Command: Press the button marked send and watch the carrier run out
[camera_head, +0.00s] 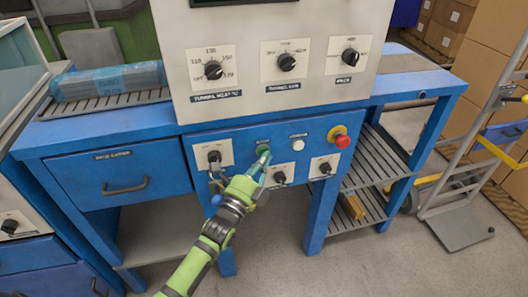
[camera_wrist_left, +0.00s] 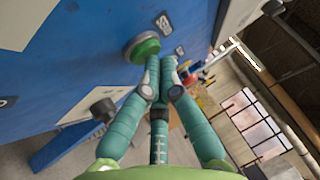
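A green button (camera_head: 263,143) sits on the blue front panel (camera_head: 228,133); a small label is above it, too small to read. The button also shows in the left wrist view (camera_wrist_left: 142,47), with a dark label beside it. My left gripper (camera_head: 265,156) is at the panel just below the green button. Its fingers come together at the tips (camera_wrist_left: 160,62), with nothing held between them. The tips are close to the button's edge; I cannot tell whether they touch it. No carrier can be made out for sure. My right gripper is out of view.
A white button (camera_head: 298,146) and a red mushroom button (camera_head: 341,137) are to the right of the green one. Black knobs (camera_head: 279,177) sit below. A film-wrapped bundle (camera_head: 108,81) lies on slats at left. A hand truck (camera_head: 470,180) stands at right.

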